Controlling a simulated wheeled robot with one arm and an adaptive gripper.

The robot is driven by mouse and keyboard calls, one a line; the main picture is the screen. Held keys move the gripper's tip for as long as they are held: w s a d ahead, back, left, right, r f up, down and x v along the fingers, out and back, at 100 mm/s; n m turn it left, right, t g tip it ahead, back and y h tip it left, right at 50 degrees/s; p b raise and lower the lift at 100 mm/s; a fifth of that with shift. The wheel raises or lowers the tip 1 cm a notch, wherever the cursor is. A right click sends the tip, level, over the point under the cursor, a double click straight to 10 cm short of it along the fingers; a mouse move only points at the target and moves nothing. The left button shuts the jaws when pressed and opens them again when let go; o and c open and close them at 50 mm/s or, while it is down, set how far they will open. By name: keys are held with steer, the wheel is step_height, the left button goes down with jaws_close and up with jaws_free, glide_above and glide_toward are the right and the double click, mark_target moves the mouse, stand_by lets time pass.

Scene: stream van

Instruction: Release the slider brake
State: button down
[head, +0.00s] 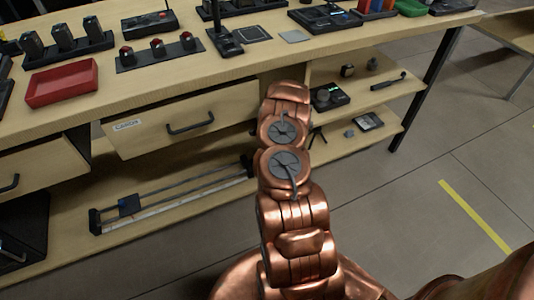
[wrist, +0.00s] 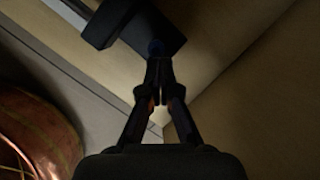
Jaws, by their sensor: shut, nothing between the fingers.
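The slider (head: 175,190) lies on the lower shelf, a pair of long rails with a dark block at each end. A dark blue carriage (head: 128,205) sits near its left end. In the wrist view a dark end block (wrist: 120,22) fills the top, with a rail (wrist: 72,10) running to the upper left. A small dark blue knob (wrist: 156,47) shows at this block, probably the brake. My gripper (wrist: 159,66) is shut and empty, its fingertips at or just short of the knob; I cannot tell whether they touch. In the head view my arm hides the gripper.
A drawer (head: 185,120) juts out above the slider. The benchtop (head: 150,95) holds a red tray (head: 62,83) and several devices. A black device with a knob (head: 328,97) stands on the shelf at right. The floor (head: 400,200) at right is open.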

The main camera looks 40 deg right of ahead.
steer(key=shift+w+r+p, duration=0.15)
steer(key=shift+w+p, duration=0.1)
steer(key=shift+p, duration=0.25)
steer(key=shift+w+d+p, duration=0.2)
steer(key=shift+w+p, duration=0.15)
steer(key=shift+w, duration=0.05)
steer(key=shift+d, duration=0.15)
steer(key=shift+r, duration=0.15)
steer(key=shift+r+p, duration=0.55)
steer(key=shift+r, duration=0.1)
